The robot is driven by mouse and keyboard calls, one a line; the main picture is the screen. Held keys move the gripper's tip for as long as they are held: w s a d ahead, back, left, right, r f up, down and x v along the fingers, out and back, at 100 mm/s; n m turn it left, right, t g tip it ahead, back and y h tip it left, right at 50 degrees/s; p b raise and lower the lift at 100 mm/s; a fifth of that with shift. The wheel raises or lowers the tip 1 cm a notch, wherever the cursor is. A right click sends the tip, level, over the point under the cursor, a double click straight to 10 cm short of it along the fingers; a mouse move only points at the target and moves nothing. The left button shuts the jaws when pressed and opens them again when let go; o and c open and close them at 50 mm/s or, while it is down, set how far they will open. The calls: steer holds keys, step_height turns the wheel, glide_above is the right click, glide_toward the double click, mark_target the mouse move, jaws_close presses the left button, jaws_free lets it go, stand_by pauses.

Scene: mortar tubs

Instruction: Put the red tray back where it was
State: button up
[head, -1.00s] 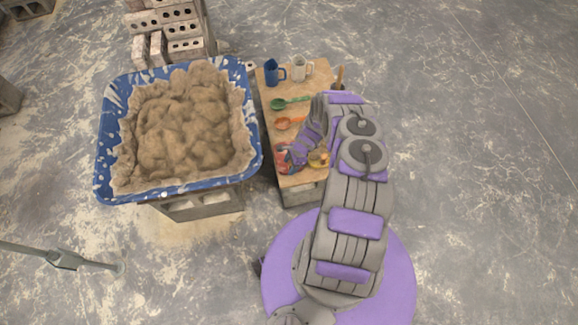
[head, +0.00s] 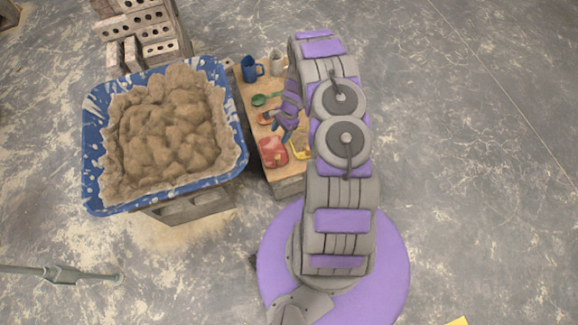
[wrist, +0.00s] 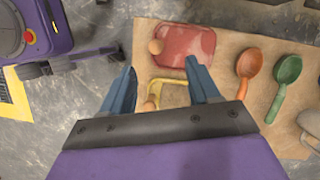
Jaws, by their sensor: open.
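The red tray (head: 273,150) lies flat at the near end of the wooden board, close to its front edge. My gripper (head: 284,128) is open and above the board, on the far side of the tray. A yellow-framed tool (wrist: 172,88) shows between the fingers, partly hidden.
An orange scoop (wrist: 249,70) and a green scoop (wrist: 288,78) lie beside the tray. A blue mug (head: 250,68) and a pale mug (head: 277,64) stand at the board's far end. A blue tub (head: 93,140) of mortar stands left. Bare floor lies right.

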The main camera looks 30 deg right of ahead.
steer(key=s+a+r+n+h, duration=0.1)
steer(key=s+a+r+n, duration=0.15)
steer(key=r, duration=0.85)
steer(key=s+a+r+n+g, duration=0.1)
steer(key=s+a+r+n, duration=0.2)
steer(key=r, duration=0.7)
steer(key=s+a+r+n+h, duration=0.1)
steer(key=a+r+n, duration=0.3)
steer(key=r, duration=0.7)
steer(key=s+a+r+n, duration=0.3)
steer(key=s+a+r, duration=0.3)
steer(key=s+r, duration=0.4)
steer(key=s+a+r+n+h, duration=0.1)
steer(key=s+r+n, duration=0.1)
steer(key=s, duration=0.6)
steer(key=s+a+r+n+g, duration=0.1)
steer(key=s+r+n, duration=0.2)
steer(key=s, duration=0.5)
steer(key=shift+s+a+h, duration=0.35)
steer(key=shift+a+h, duration=0.05)
